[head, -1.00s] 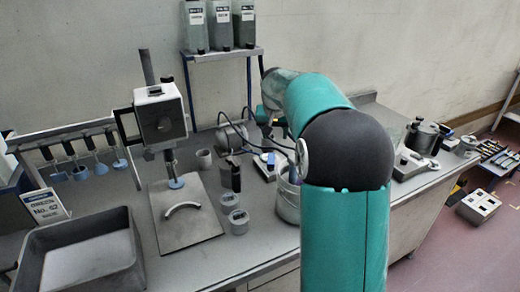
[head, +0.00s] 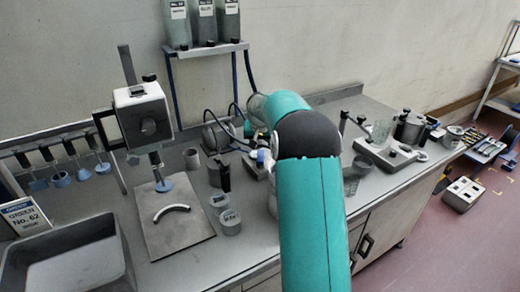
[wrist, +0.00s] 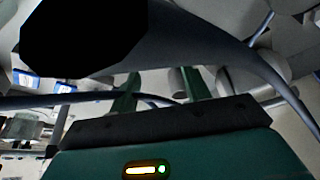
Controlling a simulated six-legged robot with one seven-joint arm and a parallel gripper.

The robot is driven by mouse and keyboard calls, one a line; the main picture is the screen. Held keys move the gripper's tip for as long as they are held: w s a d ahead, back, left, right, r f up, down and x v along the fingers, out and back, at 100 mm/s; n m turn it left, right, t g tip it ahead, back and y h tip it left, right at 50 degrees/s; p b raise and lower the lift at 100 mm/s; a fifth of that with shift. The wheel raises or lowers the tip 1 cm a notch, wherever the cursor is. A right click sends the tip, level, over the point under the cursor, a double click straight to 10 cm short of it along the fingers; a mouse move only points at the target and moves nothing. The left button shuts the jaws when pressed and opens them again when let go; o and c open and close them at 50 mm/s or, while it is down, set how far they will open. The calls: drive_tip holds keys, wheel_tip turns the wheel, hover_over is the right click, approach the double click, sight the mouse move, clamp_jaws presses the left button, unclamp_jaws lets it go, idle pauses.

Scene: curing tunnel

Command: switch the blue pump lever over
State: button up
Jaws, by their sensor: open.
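A press stand (head: 143,118) with a base plate (head: 177,222) stands to the left. A shelf (head: 205,50) bears several bottles. A grey tray (head: 118,262) lies front left. Instruments (head: 390,152) stand right.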

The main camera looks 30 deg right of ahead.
sight(261, 152)
drive_tip(key=shift+x, duration=2)
drive_tip(key=c, duration=1)
drive_tip(key=m, duration=0.2)
drive_tip(key=s+m+g+h, duration=0.1)
drive_tip(key=m, duration=0.1)
drive_tip(key=d+m, duration=0.1)
drive_tip(key=m, duration=0.1)
drive_tip(key=shift+s+d+g+h, duration=0.1)
drive_tip(key=shift+s+g+h, duration=0.1)
drive_tip(key=shift+g+h, duration=0.15)
drive_tip(key=shift+s+d+m+g, duration=0.1)
drive_tip(key=shift+s+m+g, duration=0.25)
drive_tip(key=shift+m, duration=0.6)
drive_tip(key=shift+s+d+m+g, duration=0.1)
drive_tip(key=shift+s+m+g, duration=0.25)
drive_tip(key=shift+m, duration=0.65)
drive_tip(key=shift+s+d+m+g, duration=0.1)
drive_tip(key=shift+s+m+g, duration=0.25)
drive_tip(key=shift+m, duration=0.6)
